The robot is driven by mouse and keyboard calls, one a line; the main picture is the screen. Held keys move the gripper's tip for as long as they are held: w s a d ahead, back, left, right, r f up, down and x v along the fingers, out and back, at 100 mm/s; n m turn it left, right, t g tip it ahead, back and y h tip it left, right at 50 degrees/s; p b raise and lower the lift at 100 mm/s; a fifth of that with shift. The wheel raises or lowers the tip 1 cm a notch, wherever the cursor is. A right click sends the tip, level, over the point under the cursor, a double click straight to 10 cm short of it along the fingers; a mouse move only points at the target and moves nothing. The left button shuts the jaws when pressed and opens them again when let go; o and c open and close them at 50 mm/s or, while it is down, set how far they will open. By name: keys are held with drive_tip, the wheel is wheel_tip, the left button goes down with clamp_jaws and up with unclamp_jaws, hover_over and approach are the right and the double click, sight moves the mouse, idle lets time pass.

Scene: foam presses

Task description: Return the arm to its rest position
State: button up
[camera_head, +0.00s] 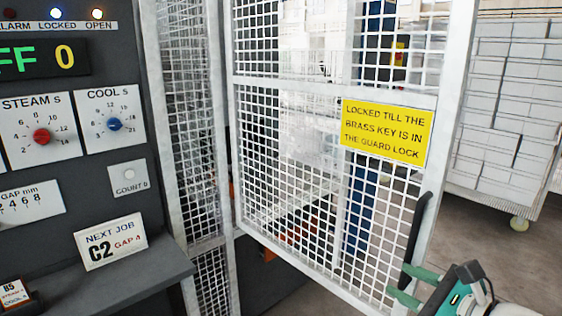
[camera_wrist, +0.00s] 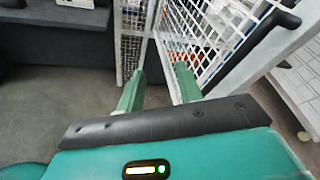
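My gripper (camera_head: 412,284) is at the lower right of the head view, close to the lower end of the guard door's black handle (camera_head: 418,238). Its two green fingers are apart, with nothing visible between them. In the wrist view my gripper (camera_wrist: 158,82) also shows spread fingers, and the handle (camera_wrist: 258,50) passes to the right of them, not between them. The white mesh guard door (camera_head: 300,85) carries a yellow sign (camera_head: 386,132) about the brass key. The door stands at an angle to the mesh panel on its left. I see no brass key.
A dark control panel (camera_head: 115,185) with dials stands at the left, with a ledge (camera_head: 120,272) holding a C2 GAP 4 card (camera_head: 110,239). The LOCKED and OPEN lamps look lit. A wheeled cart (camera_head: 510,120) of white boxes stands at the right. Floor around it is clear.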

drive_tip(key=s+a+f+n+g+h, duration=0.3)
drive_tip(key=s+n+g, duration=0.1)
drive_tip(key=n, duration=0.8)
drive_tip(key=s+a+f+n+g+h, duration=0.3)
drive_tip(key=s+a+f+n, duration=0.1)
drive_tip(key=n, duration=0.9)
drive_tip(key=shift+a+f+g+h, duration=0.15)
drive_tip(key=shift+a+g+h, duration=0.15)
drive_tip(key=shift+g+h, duration=0.1)
drive_tip(key=shift+c, duration=0.3)
